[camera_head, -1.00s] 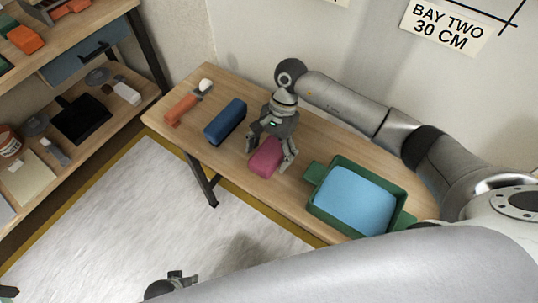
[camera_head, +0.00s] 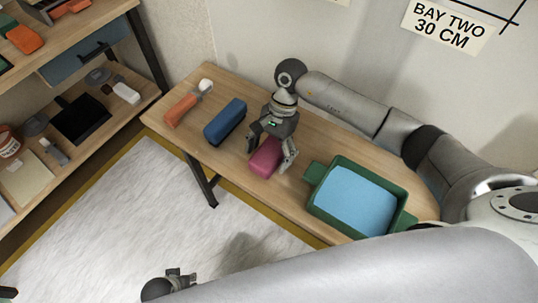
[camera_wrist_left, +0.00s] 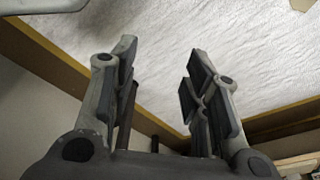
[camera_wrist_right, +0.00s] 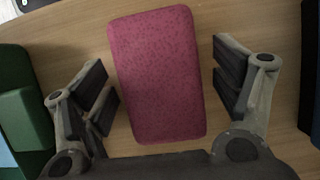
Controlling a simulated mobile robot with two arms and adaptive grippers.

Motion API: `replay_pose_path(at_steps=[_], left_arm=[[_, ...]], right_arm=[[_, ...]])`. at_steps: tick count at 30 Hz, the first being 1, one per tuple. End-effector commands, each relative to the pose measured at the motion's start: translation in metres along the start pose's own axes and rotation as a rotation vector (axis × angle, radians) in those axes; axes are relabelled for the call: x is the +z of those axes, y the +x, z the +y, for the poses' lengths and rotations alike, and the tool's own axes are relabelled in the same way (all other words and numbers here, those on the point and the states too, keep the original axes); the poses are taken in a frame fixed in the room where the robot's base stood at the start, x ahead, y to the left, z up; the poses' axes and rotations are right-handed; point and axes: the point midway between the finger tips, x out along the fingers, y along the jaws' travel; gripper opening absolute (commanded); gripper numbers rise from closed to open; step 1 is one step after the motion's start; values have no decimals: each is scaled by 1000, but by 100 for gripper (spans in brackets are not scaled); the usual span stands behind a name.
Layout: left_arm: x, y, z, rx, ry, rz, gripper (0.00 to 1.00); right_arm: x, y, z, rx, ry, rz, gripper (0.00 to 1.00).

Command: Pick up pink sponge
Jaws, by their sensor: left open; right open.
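The pink sponge (camera_head: 266,158) lies flat on the wooden bench. It fills the middle of the right wrist view (camera_wrist_right: 157,75). My right gripper (camera_head: 270,155) is above the sponge with its fingers open, one on either side of it. In the right wrist view its finger pads (camera_wrist_right: 168,100) stand apart from the sponge, with bench showing on both sides. My left gripper (camera_head: 184,279) is low in the head view, away from the bench. In the left wrist view its fingers (camera_wrist_left: 158,78) are open and empty above the pale floor sheet.
On the wooden bench (camera_head: 300,190), a blue block (camera_head: 225,121) lies left of the sponge and an orange-handled tool (camera_head: 182,109) farther left. A green tray (camera_head: 347,227) with blue contents stands to the right. A shelf unit (camera_head: 95,140) with several items is at left.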

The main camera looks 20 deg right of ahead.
Motion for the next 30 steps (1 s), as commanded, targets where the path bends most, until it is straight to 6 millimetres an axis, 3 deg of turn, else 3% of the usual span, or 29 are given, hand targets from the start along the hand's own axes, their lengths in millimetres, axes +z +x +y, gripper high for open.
replay_pose_path(at_steps=[30], left_arm=[[-8,-10,-1,-1,-1,12,43]], right_arm=[[-1,1,0,0,0,0,83]])
